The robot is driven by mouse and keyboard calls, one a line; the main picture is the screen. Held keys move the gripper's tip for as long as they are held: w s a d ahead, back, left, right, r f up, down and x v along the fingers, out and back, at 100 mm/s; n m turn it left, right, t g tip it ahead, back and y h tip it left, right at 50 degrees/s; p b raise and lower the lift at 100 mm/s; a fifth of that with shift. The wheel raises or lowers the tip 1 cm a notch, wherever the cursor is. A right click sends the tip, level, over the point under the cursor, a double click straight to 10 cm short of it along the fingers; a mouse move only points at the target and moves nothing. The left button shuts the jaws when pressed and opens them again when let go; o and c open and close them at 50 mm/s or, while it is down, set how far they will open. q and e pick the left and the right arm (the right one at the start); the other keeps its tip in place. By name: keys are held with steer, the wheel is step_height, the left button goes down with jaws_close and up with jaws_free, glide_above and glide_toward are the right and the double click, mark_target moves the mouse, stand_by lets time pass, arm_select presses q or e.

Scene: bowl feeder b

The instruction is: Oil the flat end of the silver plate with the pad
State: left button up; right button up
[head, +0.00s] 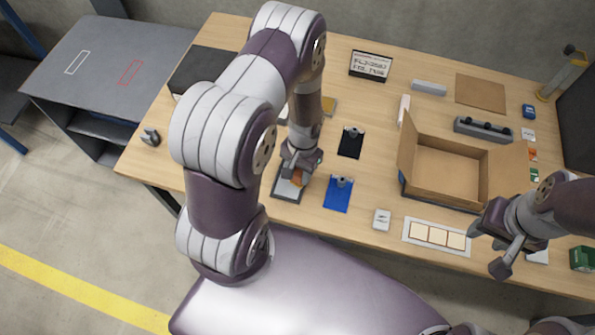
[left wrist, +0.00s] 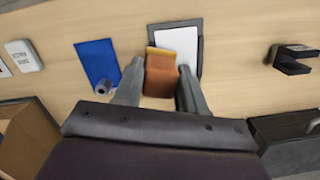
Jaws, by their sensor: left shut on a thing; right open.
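The silver plate (head: 288,190) lies in a dark shallow holder near the table's front edge, left of a blue mat. In the left wrist view the plate (left wrist: 178,45) looks pale and smooth. My left gripper (head: 299,172) is shut on the pad (head: 300,178), an orange-brown block. The left wrist view shows the pad (left wrist: 161,75) between the fingers, its yellowish edge overlapping the plate's near left part. I cannot tell whether pad and plate touch. My right gripper (head: 488,252) is open and empty at the table's front right.
The blue mat (head: 337,196) bears a small metal part. A black mat (head: 350,143) with a dark part lies behind it. An open cardboard box (head: 447,173) stands to the right. A white small block (head: 382,219) and a card strip (head: 436,235) lie near the front edge.

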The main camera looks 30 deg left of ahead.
arm_select(q)
steer(key=shift+d+r+p, duration=0.15)
steer(key=shift+r+p, duration=0.4)
steer(key=shift+r, duration=0.4)
steer(key=shift+a+r, duration=0.1)
steer(key=shift+a, duration=0.1)
